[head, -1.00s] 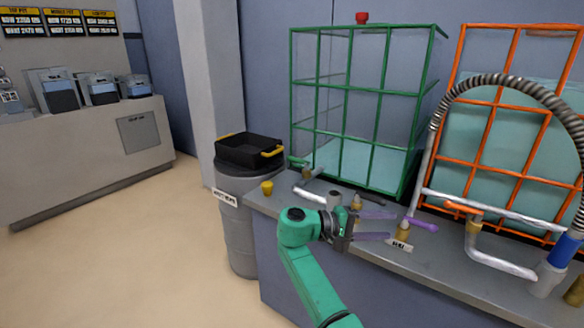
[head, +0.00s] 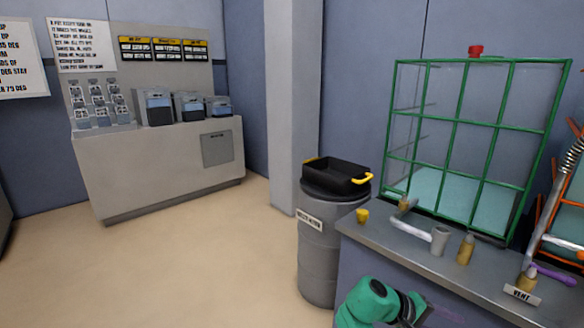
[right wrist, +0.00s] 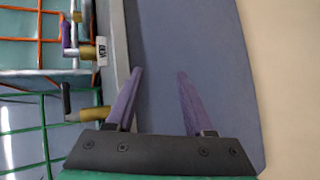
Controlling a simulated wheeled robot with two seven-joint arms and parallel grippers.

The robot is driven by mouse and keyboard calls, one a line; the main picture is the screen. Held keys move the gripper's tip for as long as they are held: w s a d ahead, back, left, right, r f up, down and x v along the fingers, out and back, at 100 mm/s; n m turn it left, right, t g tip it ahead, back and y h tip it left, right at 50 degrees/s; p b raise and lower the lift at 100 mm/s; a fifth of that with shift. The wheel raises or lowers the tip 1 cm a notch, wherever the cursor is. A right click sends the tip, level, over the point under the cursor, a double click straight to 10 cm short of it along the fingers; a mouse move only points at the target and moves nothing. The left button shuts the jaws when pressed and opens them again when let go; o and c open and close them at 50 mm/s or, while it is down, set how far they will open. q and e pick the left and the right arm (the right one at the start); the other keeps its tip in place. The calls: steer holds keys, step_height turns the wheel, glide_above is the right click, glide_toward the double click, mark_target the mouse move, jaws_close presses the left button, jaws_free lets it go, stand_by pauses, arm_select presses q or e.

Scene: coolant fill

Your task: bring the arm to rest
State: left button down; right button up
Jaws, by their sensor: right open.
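My right arm, green, shows at the bottom of the head view. Its gripper (head: 440,308) is low in front of the bench and partly cut off by the frame. In the right wrist view the two purple fingers of the right gripper (right wrist: 158,90) are spread wide with nothing between them. They are over the blue-grey front of the bench (right wrist: 205,60), beside its metal top edge. My left gripper is in neither view.
The bench top (head: 385,237) carries a grey cup (head: 439,240), brass fittings and a VENT label (head: 521,294). A green-framed tank (head: 470,150) stands behind. A drum (head: 318,250) with a black tray (head: 337,176) stands left of the bench. Open floor (head: 200,260) lies farther left.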

steer(key=s+a+f+t+y, duration=0.1)
steer(key=s+a+f+y, duration=0.2)
steer(key=s+f+y, duration=0.55)
steer(key=s+a+f+y+p, duration=0.5)
steer(key=s+a+f+p, duration=0.55)
steer(key=s, duration=0.25)
arm_select(q)
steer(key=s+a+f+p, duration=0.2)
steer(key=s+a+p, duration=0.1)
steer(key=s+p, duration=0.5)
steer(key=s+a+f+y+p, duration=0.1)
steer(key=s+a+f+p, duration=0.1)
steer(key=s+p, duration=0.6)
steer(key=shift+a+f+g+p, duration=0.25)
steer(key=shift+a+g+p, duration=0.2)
steer(key=shift+p, duration=0.35)
arm_select(e)
steer(key=s+d, duration=0.2)
steer(key=s, duration=0.5)
steer(key=s+d+f+h, duration=0.1)
steer(key=s+d, duration=0.2)
steer(key=s, duration=0.5)
steer(key=shift+d+f+n, duration=0.2)
steer(key=shift+d+n, duration=0.05)
steer(key=shift+n, duration=0.15)
